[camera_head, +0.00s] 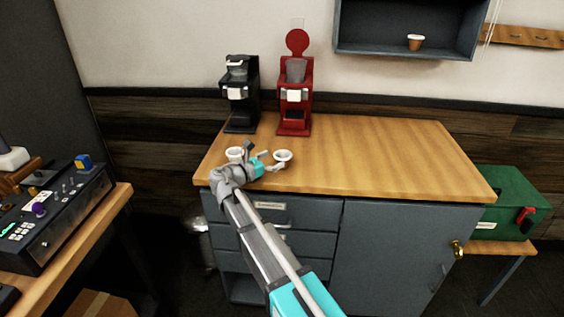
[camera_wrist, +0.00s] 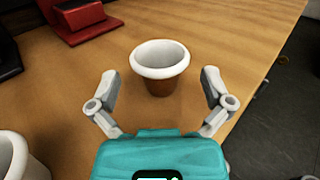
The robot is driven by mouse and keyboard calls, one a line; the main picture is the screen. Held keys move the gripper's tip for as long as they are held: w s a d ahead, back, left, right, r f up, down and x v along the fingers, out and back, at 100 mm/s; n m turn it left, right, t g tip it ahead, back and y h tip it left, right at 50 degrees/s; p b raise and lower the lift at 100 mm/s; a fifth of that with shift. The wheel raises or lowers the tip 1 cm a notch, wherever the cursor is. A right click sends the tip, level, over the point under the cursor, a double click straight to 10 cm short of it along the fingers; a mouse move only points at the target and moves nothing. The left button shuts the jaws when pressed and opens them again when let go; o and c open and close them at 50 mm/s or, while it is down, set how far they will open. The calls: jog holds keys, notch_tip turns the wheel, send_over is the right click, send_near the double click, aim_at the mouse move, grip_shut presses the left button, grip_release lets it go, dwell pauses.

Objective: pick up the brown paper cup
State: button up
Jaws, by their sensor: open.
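A brown paper cup with a thick white rim stands upright on the wooden counter; in the wrist view its brown side (camera_wrist: 160,86) shows just ahead of and between my fingertips. In the head view this cup (camera_head: 283,157) is right of my gripper (camera_head: 267,156). My gripper is open and empty, its two fingers spread to either side of the cup in the wrist view (camera_wrist: 160,78). I cannot tell whether either finger touches it. A second white-rimmed cup (camera_head: 234,154) stands left of my gripper, and part of it (camera_wrist: 14,160) shows in the wrist view.
A black coffee brewer (camera_head: 240,95) and a red brewer (camera_head: 295,95) stand at the back of the counter (camera_head: 380,160). The counter's right side is clear. Another small brown cup (camera_head: 415,43) sits in the wall shelf. A control panel (camera_head: 60,215) is at left.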

aim_at(289, 152)
jog(key=shift+w, duration=0.1)
jog(key=shift+x, duration=2.5)
jog(key=c, duration=0.5)
